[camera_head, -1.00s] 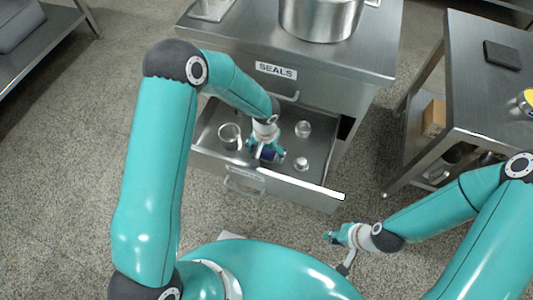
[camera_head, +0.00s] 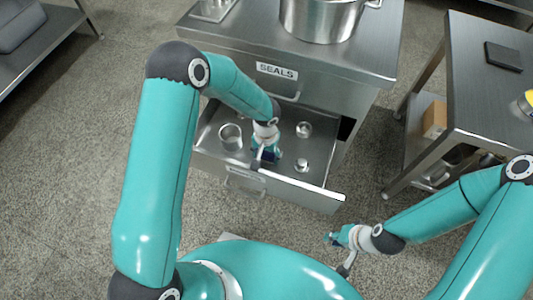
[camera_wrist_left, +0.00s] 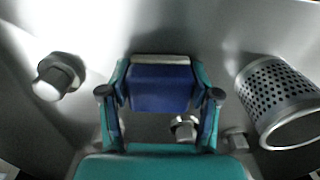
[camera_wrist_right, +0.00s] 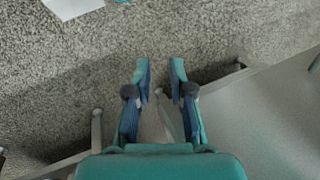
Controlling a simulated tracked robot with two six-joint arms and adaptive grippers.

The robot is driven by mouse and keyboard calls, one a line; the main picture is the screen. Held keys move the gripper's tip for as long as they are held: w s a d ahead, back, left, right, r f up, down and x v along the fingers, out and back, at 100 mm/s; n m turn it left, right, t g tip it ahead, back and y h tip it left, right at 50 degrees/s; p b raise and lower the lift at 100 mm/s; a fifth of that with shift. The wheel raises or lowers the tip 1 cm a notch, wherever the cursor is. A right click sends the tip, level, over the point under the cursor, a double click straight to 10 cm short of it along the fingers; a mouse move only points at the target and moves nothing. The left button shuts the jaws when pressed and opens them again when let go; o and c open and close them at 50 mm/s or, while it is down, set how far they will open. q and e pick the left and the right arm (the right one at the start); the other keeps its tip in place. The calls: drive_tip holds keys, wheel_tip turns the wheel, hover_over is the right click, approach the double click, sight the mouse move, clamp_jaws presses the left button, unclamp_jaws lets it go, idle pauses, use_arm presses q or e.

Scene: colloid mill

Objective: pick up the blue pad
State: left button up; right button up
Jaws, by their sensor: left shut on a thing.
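The blue pad (camera_wrist_left: 160,88) shows as a dark blue block between the fingers of my left gripper (camera_wrist_left: 160,80) in the left wrist view. The gripper is shut on it, with a finger on each side. In the head view my left gripper (camera_head: 265,157) points down inside the open drawer (camera_head: 300,191) under the SEALS label, and the arm partly hides the pad. I cannot tell whether the pad is clear of the drawer floor. My right gripper (camera_wrist_right: 159,68) is open and empty, outside the drawer at its lower right in the head view.
A pot (camera_head: 320,15) stands on the cabinet. A steel table (camera_head: 480,90) with a dark flat object (camera_head: 503,56) is at right.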

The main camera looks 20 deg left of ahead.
sight(266, 153)
use_arm(q)
wheel_tip(266, 153, up, 20)
drive_tip(key=p, duration=0.4)
